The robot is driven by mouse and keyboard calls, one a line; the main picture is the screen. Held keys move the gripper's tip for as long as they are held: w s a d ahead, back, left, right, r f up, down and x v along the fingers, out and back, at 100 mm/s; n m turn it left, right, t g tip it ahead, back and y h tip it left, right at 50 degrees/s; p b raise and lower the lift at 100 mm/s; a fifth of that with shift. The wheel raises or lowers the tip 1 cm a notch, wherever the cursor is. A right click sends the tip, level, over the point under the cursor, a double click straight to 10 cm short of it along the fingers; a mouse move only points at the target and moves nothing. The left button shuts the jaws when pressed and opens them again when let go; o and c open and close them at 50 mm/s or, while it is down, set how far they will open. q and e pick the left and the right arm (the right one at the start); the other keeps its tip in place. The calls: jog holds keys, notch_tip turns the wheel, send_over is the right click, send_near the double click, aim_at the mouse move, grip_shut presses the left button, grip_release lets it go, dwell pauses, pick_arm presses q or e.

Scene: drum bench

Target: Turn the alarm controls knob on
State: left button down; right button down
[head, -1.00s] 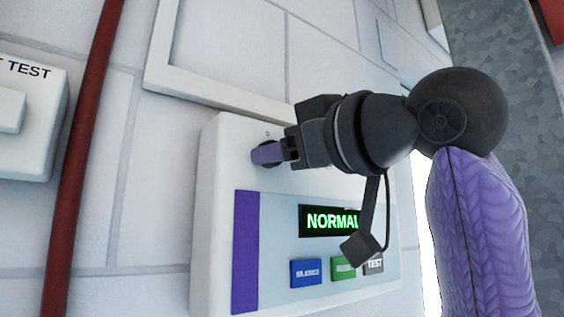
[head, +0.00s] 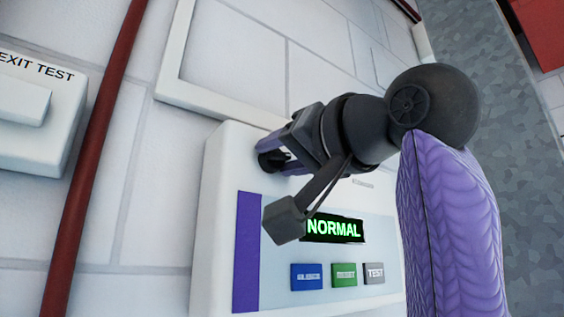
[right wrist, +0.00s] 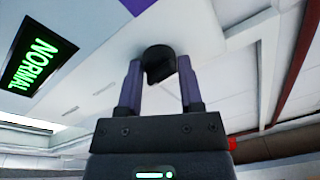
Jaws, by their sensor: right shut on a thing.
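The alarm control panel (head: 222,200) is a white box on the wall with a green NORMAL display (head: 334,229). Its black knob (head: 268,161) is at the panel's upper left, partly hidden by my right gripper (head: 272,150). In the right wrist view the knob (right wrist: 159,63) sits between the two purple fingertips of the right gripper (right wrist: 160,82), which is shut on it. The knob's marking cannot be read. My left gripper is not in view.
Blue, green and grey buttons (head: 345,275) line the panel's lower part. A white EXIT TEST box (head: 40,120) and a dark red pipe (head: 92,155) are to the left. A pale frame (head: 215,98) is on the wall above the panel.

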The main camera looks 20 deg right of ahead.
jog(key=shift+m, duration=0.6)
jog(key=shift+c, duration=1.4)
grip_release()
jog(key=shift+s+f+b, duration=0.1)
jog(key=shift+s+b, duration=0.1)
jog(key=shift+b, duration=0.15)
jog(key=b+v, duration=0.4)
jog(key=v, duration=0.5)
jog(key=shift+s, duration=0.35)
jog(key=shift+d, duration=0.1)
